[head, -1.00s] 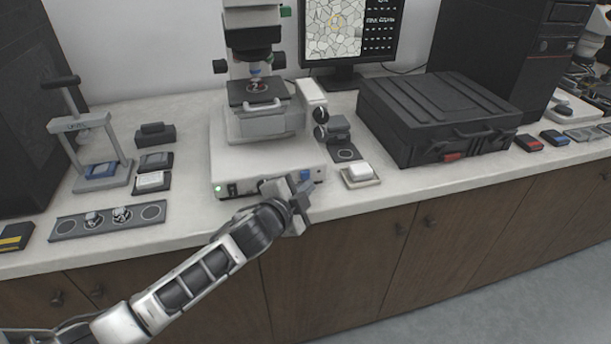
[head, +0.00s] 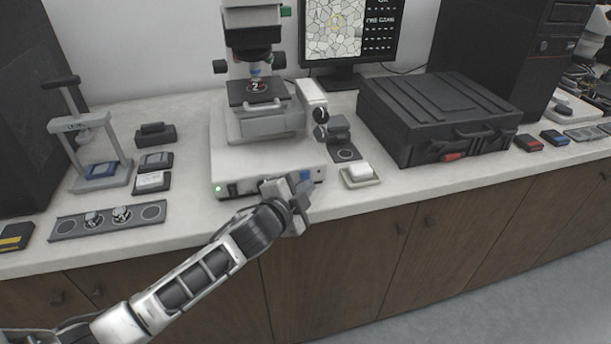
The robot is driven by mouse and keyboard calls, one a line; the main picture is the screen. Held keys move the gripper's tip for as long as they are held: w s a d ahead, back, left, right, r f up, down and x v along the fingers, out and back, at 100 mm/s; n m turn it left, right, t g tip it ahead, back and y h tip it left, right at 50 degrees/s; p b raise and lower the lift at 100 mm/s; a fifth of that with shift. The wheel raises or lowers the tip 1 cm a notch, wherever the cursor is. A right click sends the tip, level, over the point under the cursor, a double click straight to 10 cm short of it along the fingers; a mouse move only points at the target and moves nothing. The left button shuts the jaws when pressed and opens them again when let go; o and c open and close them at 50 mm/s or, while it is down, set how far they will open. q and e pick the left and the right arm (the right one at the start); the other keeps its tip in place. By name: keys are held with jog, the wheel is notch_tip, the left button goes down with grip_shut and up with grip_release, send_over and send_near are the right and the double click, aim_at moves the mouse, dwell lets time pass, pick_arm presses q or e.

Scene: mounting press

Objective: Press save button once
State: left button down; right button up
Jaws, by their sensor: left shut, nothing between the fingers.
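The white microscope base (head: 262,158) stands on the counter, with a lit green lamp (head: 218,188) at the left of its front face. A small blue button (head: 305,174) shows near the right end of that face; I take it for the save button, but its label cannot be read. My left gripper (head: 302,192) is shut and empty, with its tips at the front face just below the blue button. It hides part of the face, and I cannot tell whether it touches. My right gripper is not in view.
A monitor (head: 349,32) showing a grain picture stands behind. A grey holder strip (head: 108,220) and a hand press (head: 100,152) are on the left. The counter's front edge lies under my left arm.

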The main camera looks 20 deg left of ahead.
pick_arm(q)
jog(key=shift+w, duration=0.15)
jog(key=shift+w+a, duration=0.25)
jog(key=shift+w+a, duration=0.2)
jog(key=shift+w, duration=0.1)
dwell(0.9)
dwell(0.3)
jog(key=shift+s+d+p, duration=0.4)
jog(key=shift+s, duration=0.25)
jog(key=shift+s+d, duration=0.3)
jog(key=shift+s, duration=0.1)
jog(key=shift+s+d+p, duration=0.3)
jog(key=shift+s+d, duration=0.25)
jog(key=shift+s, duration=0.3)
jog(key=shift+s+d+p, duration=0.25)
jog(key=shift+s+d, duration=0.3)
jog(key=shift+s, duration=0.3)
jog(key=shift+f, duration=0.1)
